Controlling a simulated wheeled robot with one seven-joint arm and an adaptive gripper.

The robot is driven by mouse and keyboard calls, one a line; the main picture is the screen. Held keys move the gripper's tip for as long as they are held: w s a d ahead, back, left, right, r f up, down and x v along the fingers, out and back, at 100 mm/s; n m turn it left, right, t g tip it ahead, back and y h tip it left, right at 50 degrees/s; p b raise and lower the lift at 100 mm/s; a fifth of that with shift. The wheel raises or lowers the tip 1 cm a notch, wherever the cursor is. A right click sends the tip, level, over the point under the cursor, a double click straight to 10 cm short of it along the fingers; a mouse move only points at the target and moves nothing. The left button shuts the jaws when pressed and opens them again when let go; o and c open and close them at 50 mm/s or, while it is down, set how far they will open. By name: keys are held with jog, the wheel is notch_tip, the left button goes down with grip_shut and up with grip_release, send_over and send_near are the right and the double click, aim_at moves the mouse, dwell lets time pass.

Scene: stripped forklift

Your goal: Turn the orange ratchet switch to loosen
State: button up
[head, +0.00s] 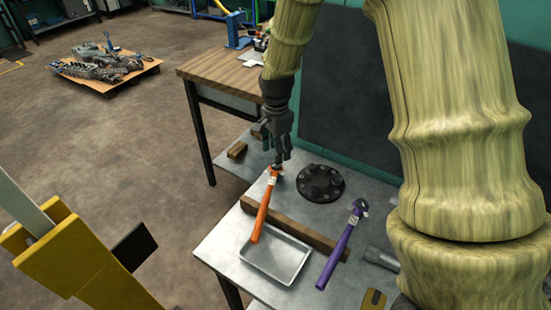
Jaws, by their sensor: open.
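The orange ratchet (262,212) lies on the grey metal bench. Its head end, with a small pale part, points away toward the back, and its handle crosses the wooden strip and reaches over the tray's edge. The switch itself is too small to make out. My gripper (279,158) points down just above the ratchet's head, with its fingers open. I cannot tell whether a fingertip touches the head. Nothing shows held in it.
A purple ratchet (340,246) lies to the right. A shallow metal tray (290,273) sits in front of the wooden strip (315,237). A round black flange (321,183) stands close right of my gripper. A wooden-topped table (226,72) is behind.

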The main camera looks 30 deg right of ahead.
jog(key=shift+s+f, duration=0.1)
jog(key=shift+f, duration=2.2)
jog(key=c, duration=1.1)
